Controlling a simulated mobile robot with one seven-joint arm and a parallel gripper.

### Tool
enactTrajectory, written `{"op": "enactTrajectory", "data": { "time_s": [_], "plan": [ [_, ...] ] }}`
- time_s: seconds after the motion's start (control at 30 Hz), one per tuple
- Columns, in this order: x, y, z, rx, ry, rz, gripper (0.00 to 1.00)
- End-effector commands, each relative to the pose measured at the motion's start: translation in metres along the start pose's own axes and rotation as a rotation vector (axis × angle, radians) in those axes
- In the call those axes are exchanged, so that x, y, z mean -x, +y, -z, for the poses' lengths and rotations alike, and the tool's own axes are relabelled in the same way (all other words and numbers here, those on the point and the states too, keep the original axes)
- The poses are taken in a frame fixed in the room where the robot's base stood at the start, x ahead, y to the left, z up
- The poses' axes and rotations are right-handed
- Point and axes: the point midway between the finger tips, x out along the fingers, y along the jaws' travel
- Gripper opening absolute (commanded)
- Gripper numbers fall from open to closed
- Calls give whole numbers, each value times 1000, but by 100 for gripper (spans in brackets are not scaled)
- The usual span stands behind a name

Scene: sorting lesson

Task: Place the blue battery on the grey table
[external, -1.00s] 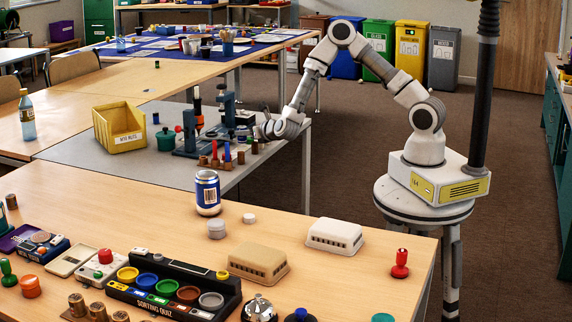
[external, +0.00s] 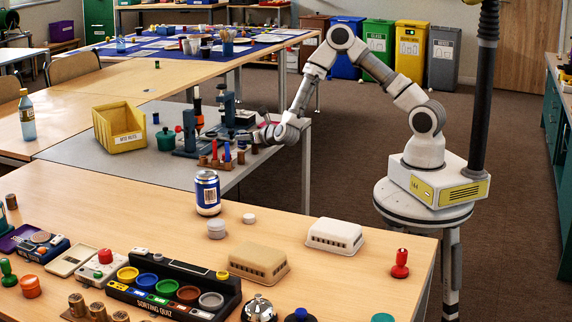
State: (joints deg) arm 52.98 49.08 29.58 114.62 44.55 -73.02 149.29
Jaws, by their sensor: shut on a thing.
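The grey table (external: 88,157) stands in the middle, beyond the front wooden table. A small blue cylinder (external: 227,153), which may be the blue battery, stands upright beside a red one (external: 214,152) in a low wooden rack on the grey table. My gripper (external: 262,135) is low over the right end of the grey table, to the right of the blue cylinder and apart from it. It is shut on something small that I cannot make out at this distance.
Blue and red tools (external: 190,135) and a dark green pot (external: 165,139) stand left of the rack. A yellow bin (external: 120,126) is farther left. A blue-and-white can (external: 207,192) stands on the front table. Bare grey surface shows at the front left.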

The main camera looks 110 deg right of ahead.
Motion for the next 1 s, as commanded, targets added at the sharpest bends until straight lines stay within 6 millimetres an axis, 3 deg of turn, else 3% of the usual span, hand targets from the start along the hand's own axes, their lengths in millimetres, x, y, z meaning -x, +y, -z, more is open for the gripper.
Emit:
{"op": "enactTrajectory", "data": {
  "time_s": [0.2, 0.23, 0.4, 0.77, 0.87, 1.0],
  "plan": [
    [-1, 0, 4, 0, -1, 0, 0],
    [-1, 0, 3, 0, -1, 0, 43],
    [-1, 0, 3, 0, -1, 0, 74],
    [2, 0, 3, 0, 1, -1, 75],
    [13, 1, 2, 1, 1, -2, 75],
    [41, 2, 2, 2, 0, -5, 75]
  ]
}}
